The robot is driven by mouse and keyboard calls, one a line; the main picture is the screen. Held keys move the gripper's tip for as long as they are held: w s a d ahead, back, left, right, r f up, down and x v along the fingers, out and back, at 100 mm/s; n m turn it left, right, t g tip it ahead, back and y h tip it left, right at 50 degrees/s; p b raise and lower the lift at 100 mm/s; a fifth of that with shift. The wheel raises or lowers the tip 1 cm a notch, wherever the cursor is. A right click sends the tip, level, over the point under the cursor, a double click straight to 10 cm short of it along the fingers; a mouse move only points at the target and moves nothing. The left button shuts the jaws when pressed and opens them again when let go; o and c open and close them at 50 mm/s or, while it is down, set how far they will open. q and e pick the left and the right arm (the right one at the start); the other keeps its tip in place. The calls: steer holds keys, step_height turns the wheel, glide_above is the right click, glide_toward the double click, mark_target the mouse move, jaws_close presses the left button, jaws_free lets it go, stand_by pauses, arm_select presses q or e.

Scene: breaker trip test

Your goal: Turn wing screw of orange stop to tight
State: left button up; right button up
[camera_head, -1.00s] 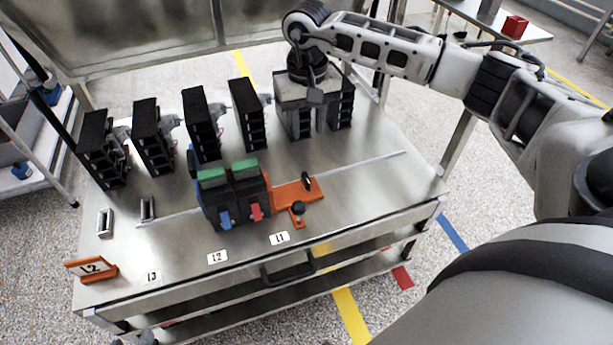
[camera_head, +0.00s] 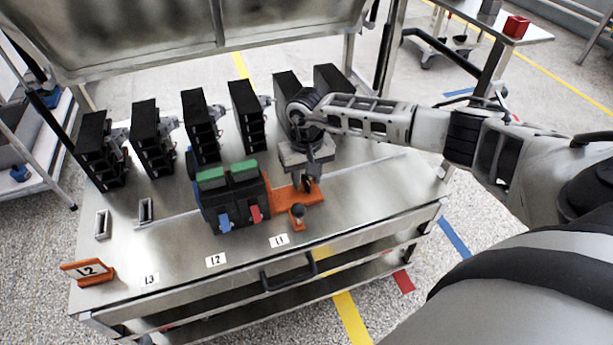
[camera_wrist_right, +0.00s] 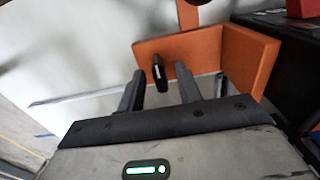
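The orange stop (camera_head: 283,197) sits on the cart top against the right side of the breaker block. My right gripper (camera_head: 303,182) points down over the stop's far right part, and largely hides the wing screw in the head view. In the right wrist view, the black wing screw (camera_wrist_right: 158,73) stands on the orange stop (camera_wrist_right: 190,46). The fingers of my right gripper (camera_wrist_right: 160,88) are apart, one on each side of the screw's line, with gaps to it. Whether the screw is fully between the tips is unclear. My left gripper is not in view.
The breaker block (camera_head: 232,195) with green tops and blue and red levers stands left of the stop. A black knob (camera_head: 297,210) is on the stop's front tab. Several black modules (camera_head: 203,125) line the back. The cart top (camera_head: 375,195) is clear to the right.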

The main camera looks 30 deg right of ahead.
jaws_close()
